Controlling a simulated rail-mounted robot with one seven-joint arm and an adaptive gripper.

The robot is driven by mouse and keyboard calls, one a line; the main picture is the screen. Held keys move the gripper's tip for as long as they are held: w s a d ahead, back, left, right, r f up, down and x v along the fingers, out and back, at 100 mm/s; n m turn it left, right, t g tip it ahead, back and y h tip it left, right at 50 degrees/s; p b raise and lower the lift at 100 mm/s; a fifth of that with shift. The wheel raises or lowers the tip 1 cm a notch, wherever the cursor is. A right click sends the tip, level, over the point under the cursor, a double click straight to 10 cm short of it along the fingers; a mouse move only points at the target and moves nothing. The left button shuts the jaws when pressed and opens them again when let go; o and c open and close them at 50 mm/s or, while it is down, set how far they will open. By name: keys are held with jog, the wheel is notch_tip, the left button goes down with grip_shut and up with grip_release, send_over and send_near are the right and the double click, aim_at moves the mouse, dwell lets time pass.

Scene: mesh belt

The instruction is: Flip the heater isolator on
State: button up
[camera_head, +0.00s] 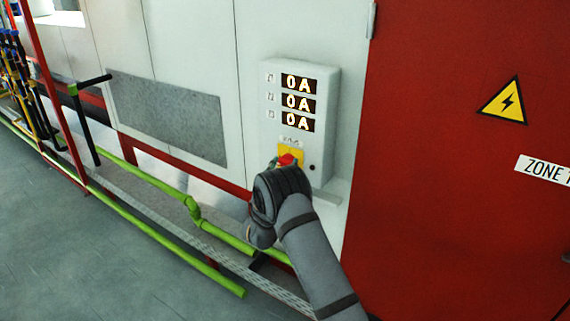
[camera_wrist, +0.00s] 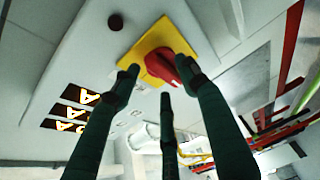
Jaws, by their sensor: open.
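The heater isolator is a red rotary knob (camera_head: 287,159) on a yellow plate (camera_head: 297,149), low on a pale grey control box (camera_head: 328,112). In the wrist view the red knob (camera_wrist: 164,66) sits on the yellow plate (camera_wrist: 158,38), with its handle slanted. My gripper (camera_head: 282,168) is right at the knob and hides its lower part in the head view. In the wrist view my gripper (camera_wrist: 158,76) is open, its three dark fingers spread around the knob. One fingertip overlaps the knob's right end; I cannot tell whether it touches.
Three displays (camera_head: 298,103) on the box read 0A. A small dark button (camera_head: 312,168) is right of the knob. A red door (camera_head: 450,160) with a yellow warning triangle (camera_head: 505,101) stands at right. Green pipes (camera_head: 165,243) run low at left.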

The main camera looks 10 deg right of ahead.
jog(key=shift+w+d, duration=0.25)
jog(key=shift+w, duration=0.4)
jog(key=shift+c, duration=1.4)
jog(key=shift+a, duration=0.1)
jog(key=c, duration=0.8)
